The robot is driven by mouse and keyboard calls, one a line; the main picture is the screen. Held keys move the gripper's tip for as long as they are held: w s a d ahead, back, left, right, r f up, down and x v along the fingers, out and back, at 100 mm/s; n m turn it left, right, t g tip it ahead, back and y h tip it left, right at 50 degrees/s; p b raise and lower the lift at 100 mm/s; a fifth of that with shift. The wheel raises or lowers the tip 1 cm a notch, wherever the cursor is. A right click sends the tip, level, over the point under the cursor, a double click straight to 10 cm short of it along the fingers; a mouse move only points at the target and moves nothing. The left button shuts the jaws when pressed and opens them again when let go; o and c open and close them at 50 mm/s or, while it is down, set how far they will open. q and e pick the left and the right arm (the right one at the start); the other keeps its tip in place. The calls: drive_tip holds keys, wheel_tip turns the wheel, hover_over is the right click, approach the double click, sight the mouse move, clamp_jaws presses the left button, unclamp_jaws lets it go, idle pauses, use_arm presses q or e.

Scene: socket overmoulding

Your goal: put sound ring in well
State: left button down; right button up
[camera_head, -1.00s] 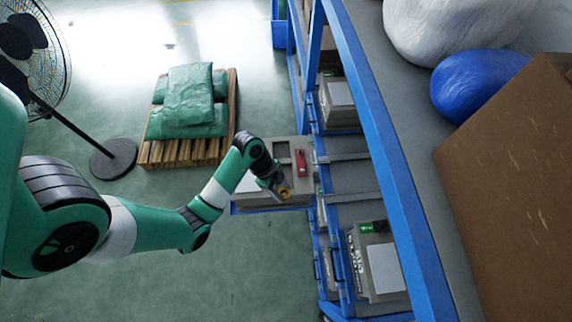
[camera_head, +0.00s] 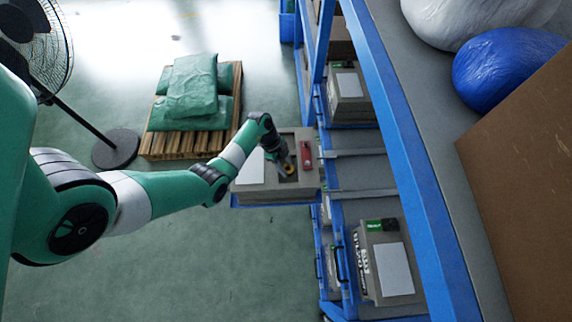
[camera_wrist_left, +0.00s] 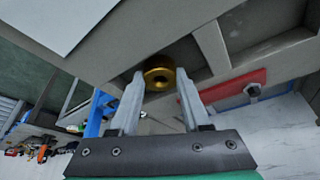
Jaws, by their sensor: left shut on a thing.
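My left gripper (camera_head: 285,170) is shut on a brass-coloured ring (camera_head: 288,169) with a hole in its middle. In the left wrist view the ring (camera_wrist_left: 160,74) sits between the two pale fingertips of the gripper (camera_wrist_left: 160,84). The ring is over a grey box-like mould (camera_head: 262,191) with square recesses in its top. One recess (camera_wrist_left: 262,22) shows empty in the wrist view; another is partly hidden behind the ring and fingers. I cannot tell whether the ring touches the mould. My right gripper is not in view.
A red part (camera_head: 306,156) lies on the mould close to the gripper. A white sheet (camera_head: 250,167) lies on its left. The blue rack (camera_head: 398,150) stands to the right with more grey boxes. A pallet with green sacks (camera_head: 192,90) and a fan are on the left.

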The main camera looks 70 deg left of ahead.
use_arm(q)
drive_tip(key=shift+f, duration=0.1)
drive_tip(key=shift+c, duration=1.8)
unclamp_jaws()
drive_tip(key=shift+a+r, duration=0.1)
drive_tip(key=shift+r, duration=0.4)
drive_tip(key=p+v, duration=0.3)
drive_tip(key=v, duration=0.8)
drive_tip(key=shift+s+r, duration=0.15)
